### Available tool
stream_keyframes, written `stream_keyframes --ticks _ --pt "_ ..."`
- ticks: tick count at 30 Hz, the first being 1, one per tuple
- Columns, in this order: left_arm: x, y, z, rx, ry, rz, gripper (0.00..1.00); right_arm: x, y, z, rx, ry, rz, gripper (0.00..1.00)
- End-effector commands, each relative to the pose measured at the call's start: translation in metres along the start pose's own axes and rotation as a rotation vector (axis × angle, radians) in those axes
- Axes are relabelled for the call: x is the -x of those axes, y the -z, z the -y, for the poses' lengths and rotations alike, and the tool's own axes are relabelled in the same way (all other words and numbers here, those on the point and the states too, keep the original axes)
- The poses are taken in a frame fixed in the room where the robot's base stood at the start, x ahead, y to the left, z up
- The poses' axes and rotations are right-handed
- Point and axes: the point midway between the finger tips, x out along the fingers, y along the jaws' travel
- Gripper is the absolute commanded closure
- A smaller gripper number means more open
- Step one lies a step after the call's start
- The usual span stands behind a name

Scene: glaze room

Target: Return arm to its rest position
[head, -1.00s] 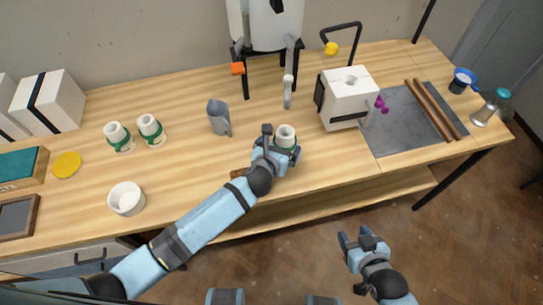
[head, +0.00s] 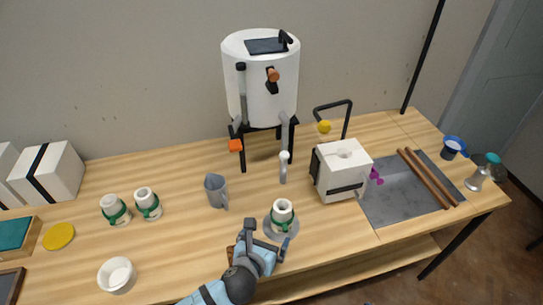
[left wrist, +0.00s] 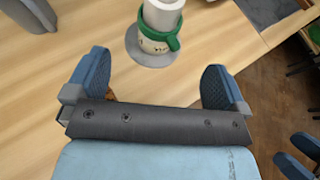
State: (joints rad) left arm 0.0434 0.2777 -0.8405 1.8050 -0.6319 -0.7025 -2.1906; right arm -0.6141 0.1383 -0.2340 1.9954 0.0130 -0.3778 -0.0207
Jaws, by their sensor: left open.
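A white cup with a green band (head: 282,214) stands upright on a grey saucer (head: 271,233) near the table's front edge. The cup (left wrist: 159,28) and saucer (left wrist: 144,57) also show beyond my fingers in the left wrist view. My left gripper (head: 267,239) is just in front of the cup and saucer. In the left wrist view its two fingers (left wrist: 155,80) are wide apart with nothing between them. Part of my right gripper (left wrist: 300,155) shows at the lower right of the left wrist view, cut off by the edge; the head view does not show it.
Two similar cups (head: 115,210) (head: 148,203), a grey jug (head: 215,191) and a white bowl (head: 117,275) stand to the left. A white urn (head: 262,85) on a stand is behind. A white box-shaped device (head: 341,170) and a grey mat (head: 390,205) are to the right.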

Motion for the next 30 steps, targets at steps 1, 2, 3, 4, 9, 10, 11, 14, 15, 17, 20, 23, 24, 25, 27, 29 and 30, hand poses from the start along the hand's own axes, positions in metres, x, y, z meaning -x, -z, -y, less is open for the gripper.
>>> stream_keyframes --ticks 1,2,3,4,9,10,11,14,15,17,20,23,24,25,27,29,30 --pt "0.0 0.0 0.0 0.0 0.0 0.0 0.0 0.0 0.0 0.0 0.0 0.0 0.001 0.45" --pt "0.0 0.0 0.0 0.0 0.0 0.0 0.0 0.0 0.0 0.0 0.0 0.0 0.001 0.45" --pt "0.0 0.0 0.0 0.006 -0.001 -0.001 0.0 0.0 -0.001 0.0 0.0 0.0 0.001 0.45" --pt "0.001 0.0 -0.001 0.019 -0.004 -0.003 0.0 0.0 -0.001 0.0 0.0 0.0 0.001 0.45" --pt "0.019 0.0 -0.018 0.344 -0.077 -0.058 0.0 0.0 -0.002 0.0 0.001 0.0 0.003 0.45" --pt "0.025 0.0 -0.024 0.448 -0.103 -0.073 0.0 0.0 -0.002 0.0 0.001 0.0 0.003 0.45" --pt "0.032 0.001 -0.03 0.564 -0.133 -0.09 0.0 0.0 -0.002 0.0 0.001 0.0 0.004 0.45" --pt "0.06 0.007 -0.054 0.986 -0.259 -0.138 0.0 0.0 -0.002 0.0 0.001 0.0 0.004 0.45" --pt "0.072 0.01 -0.064 1.155 -0.317 -0.15 0.0 0.0 -0.002 0.0 0.001 0.0 0.004 0.45" --pt "0.092 0.015 -0.078 1.401 -0.408 -0.161 0.0 0.0 -0.002 0.0 0.001 0.0 0.004 0.45" --pt "0.129 0.025 -0.099 1.792 -0.577 -0.158 0.0 0.0 -0.002 0.0 0.001 0.001 0.004 0.45" --pt "0.162 0.034 -0.115 2.109 -0.74 -0.125 0.0 0.0 -0.002 0.0 0.001 0.001 0.003 0.45" --pt "0.174 0.036 -0.12 2.208 -0.797 -0.108 0.0 0.0 -0.002 0.0 0.002 0.001 0.003 0.45" --pt "0.181 0.038 -0.123 2.272 -0.835 -0.094 0.0 0.0 -0.002 0.0 0.001 0.001 0.003 0.45" --pt "0.198 0.041 -0.129 2.406 -0.92 -0.06 0.0 0.0 -0.002 0.0 0.002 0.001 0.002 0.45" --pt "0.211 0.043 -0.132 2.501 -0.987 -0.03 0.0 0.0 -0.001 0.0 0.001 0.001 0.002 0.45" --pt "0.22 0.045 -0.135 2.559 -1.03 -0.01 0.0 0.0 -0.001 0.0 0.001 0.001 0.002 0.45"
